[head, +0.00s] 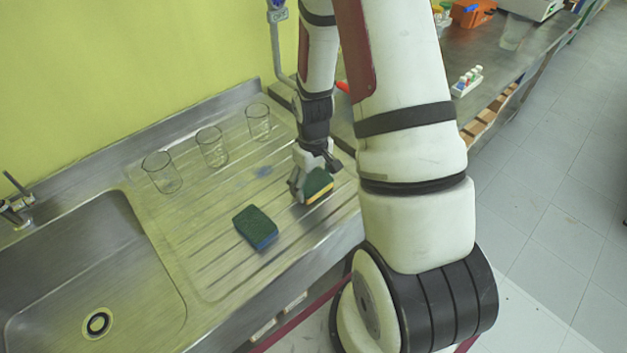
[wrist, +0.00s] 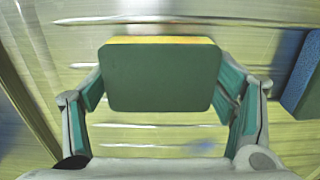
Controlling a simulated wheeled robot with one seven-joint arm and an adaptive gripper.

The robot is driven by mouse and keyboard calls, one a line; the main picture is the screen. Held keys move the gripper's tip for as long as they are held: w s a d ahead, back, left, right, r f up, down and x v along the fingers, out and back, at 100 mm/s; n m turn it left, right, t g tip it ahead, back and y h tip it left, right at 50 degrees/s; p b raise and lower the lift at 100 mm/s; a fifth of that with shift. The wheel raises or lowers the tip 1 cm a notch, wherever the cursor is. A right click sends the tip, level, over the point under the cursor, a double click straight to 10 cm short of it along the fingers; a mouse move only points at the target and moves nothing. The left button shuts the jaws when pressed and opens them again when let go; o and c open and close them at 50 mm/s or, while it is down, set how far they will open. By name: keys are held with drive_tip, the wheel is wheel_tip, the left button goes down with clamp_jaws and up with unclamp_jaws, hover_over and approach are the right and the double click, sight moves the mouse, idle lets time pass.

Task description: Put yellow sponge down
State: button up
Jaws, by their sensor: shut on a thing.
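The yellow sponge (head: 319,186) has a dark green top and a yellow edge. It is at the right end of the ribbed steel drainboard in the head view. My gripper (head: 312,184) is shut on it from above. In the wrist view the sponge (wrist: 162,75) shows its green face and a thin yellow strip, between the two fingers of my gripper (wrist: 162,88). The sponge is at or just above the drainboard; I cannot tell whether it touches.
A blue sponge with a green top (head: 255,228) lies to the left on the drainboard (head: 215,275); its blue side (wrist: 302,80) shows in the wrist view. Three glass beakers (head: 212,147) stand along the back. A sink basin (head: 90,270) is at far left. Drainboard between sponges is clear.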

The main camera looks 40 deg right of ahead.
drive_tip(key=shift+f, duration=0.15)
drive_tip(key=o, duration=1.2)
wheel_tip(320, 180, up, 13)
wheel_tip(320, 180, up, 13)
drive_tip(key=t, duration=0.3)
hover_over(312, 181)
drive_tip(key=s+a, duration=0.3)
drive_tip(key=a, duration=0.4)
drive_tip(key=s+a+r+t, duration=0.2)
drive_tip(key=s+a+r, duration=0.4)
drive_tip(key=s+r, duration=0.3)
drive_tip(key=shift+s+a+r+m+t+b, duration=0.3)
drive_tip(key=shift+a+r+m+b, duration=0.05)
drive_tip(key=shift+a+m+b, duration=0.05)
